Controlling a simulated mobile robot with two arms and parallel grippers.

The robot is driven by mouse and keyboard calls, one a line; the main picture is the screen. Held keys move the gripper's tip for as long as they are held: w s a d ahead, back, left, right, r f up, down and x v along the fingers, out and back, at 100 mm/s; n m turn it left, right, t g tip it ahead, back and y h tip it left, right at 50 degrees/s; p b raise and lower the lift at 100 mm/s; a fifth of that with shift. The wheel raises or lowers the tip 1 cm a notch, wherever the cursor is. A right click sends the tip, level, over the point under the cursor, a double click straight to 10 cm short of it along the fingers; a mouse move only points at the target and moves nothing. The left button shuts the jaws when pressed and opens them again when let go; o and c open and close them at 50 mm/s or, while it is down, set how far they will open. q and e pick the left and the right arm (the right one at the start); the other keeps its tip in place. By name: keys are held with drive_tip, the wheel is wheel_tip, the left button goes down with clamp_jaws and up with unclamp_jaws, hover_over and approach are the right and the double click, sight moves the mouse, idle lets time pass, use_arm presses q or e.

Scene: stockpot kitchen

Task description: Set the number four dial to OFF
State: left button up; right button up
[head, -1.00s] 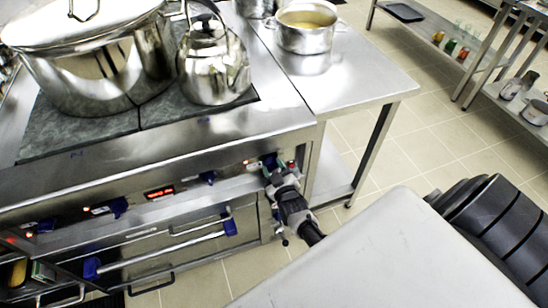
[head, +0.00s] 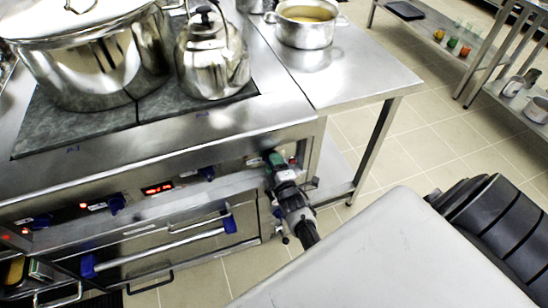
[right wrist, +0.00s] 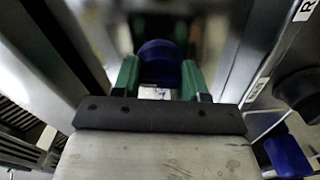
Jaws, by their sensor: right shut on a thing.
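The number four dial is the rightmost blue knob on the stove's front panel. In the right wrist view the blue dial (right wrist: 160,62) sits between the two green fingers of my right gripper (right wrist: 158,78), which are shut on it. In the head view my right gripper (head: 273,159) reaches the right end of the panel, and its fingers and body hide the dial. The dial's pointer and its OFF mark cannot be read. My left gripper is not in view.
Other blue dials (head: 207,173) sit farther left on the panel, by a red display (head: 159,189). An oven handle (head: 160,241) runs below. A large pot (head: 90,75) and a kettle (head: 208,70) stand on the stove. A steel table (head: 345,85) adjoins at right.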

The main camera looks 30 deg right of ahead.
drive_tip(key=shift+n+b, duration=0.4)
drive_tip(key=shift+n, duration=0.8)
drive_tip(key=o, duration=0.9)
drive_tip(key=shift+c, duration=0.2)
